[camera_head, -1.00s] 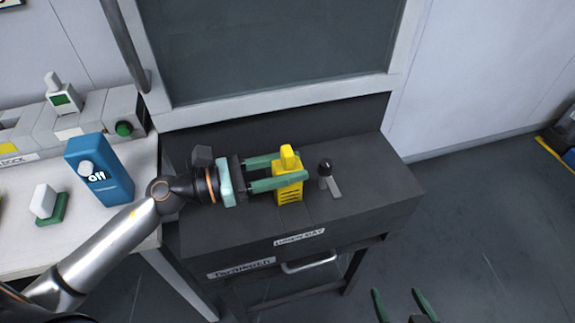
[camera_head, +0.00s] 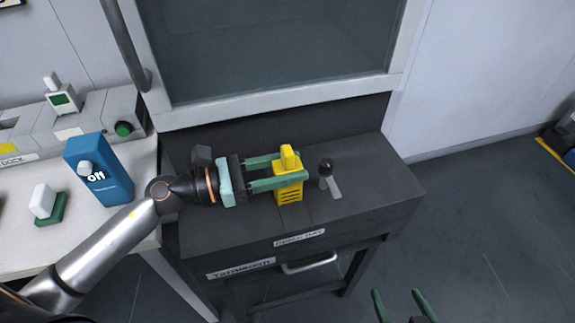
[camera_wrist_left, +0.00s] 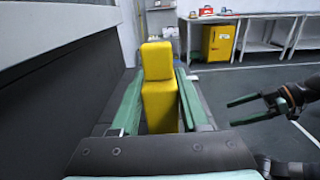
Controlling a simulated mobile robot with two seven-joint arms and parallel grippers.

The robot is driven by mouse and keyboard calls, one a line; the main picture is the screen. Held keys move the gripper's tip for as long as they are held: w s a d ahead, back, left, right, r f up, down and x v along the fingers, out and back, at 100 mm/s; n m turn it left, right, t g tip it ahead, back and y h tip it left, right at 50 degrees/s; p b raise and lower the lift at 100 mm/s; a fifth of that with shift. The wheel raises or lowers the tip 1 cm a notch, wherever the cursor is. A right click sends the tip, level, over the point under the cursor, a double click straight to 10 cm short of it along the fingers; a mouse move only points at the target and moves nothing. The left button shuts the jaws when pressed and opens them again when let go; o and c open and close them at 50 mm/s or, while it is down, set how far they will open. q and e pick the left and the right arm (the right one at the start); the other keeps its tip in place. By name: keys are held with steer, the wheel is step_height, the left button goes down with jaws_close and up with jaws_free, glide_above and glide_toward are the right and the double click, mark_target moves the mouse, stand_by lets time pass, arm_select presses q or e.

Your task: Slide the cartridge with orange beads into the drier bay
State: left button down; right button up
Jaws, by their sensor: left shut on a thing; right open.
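A yellow cartridge (camera_head: 289,192) with dark slots in its front face and a narrower block on top is upright over the dark cabinet top. Its beads are not visible. My left gripper (camera_head: 288,171) is shut on it, one green finger on either side. The cartridge also shows between the fingers in the left wrist view (camera_wrist_left: 158,85). I cannot tell whether its base touches the cabinet or sits in an opening. A blurred label (camera_head: 299,238) is on the cabinet's front edge below it. My right gripper (camera_head: 398,297) is open and empty at the bottom, right of the cabinet; it also shows in the left wrist view (camera_wrist_left: 262,108).
A black-knobbed lever (camera_head: 328,175) stands close right of the cartridge on the cabinet (camera_head: 385,200). A framed dark panel (camera_head: 275,50) rises behind. At left, a white bench (camera_head: 20,245) holds a blue box (camera_head: 103,172) and a white block on a green base (camera_head: 45,203).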

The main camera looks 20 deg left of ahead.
arm_select(q)
steer(key=shift+f+b, duration=1.7)
steer(key=shift+b, duration=0.05)
stand_by(0.3)
steer(key=shift+f, duration=0.2)
